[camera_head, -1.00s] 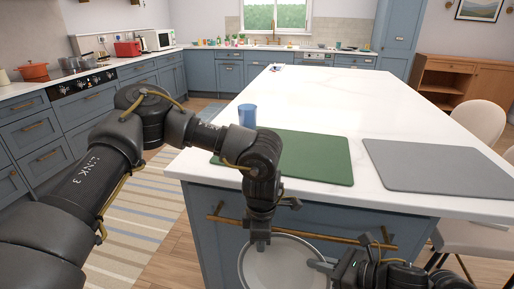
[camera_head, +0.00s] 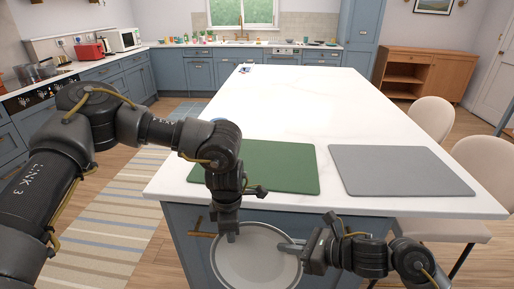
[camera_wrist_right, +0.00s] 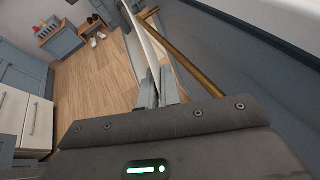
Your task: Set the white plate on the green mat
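The white plate (camera_head: 258,262) is in front of the island, below the counter edge in the head view. My left gripper (camera_head: 231,231) is at its upper left rim and looks shut on it. My right gripper (camera_head: 289,247) is shut on its right rim. In the right wrist view the plate (camera_wrist_right: 148,42) shows as a thin pale edge running between the fingers of my right gripper (camera_wrist_right: 158,88). The green mat (camera_head: 275,168) lies flat and bare on the counter beyond the plate. My left arm covers its left part.
A grey mat (camera_head: 400,171) lies on the white island counter (camera_head: 300,105), right of the green mat. The blue cup is mostly hidden behind my left arm. The drawer front with a brass handle (camera_wrist_right: 185,50) is close to the plate. Chairs (camera_head: 480,170) stand at the right.

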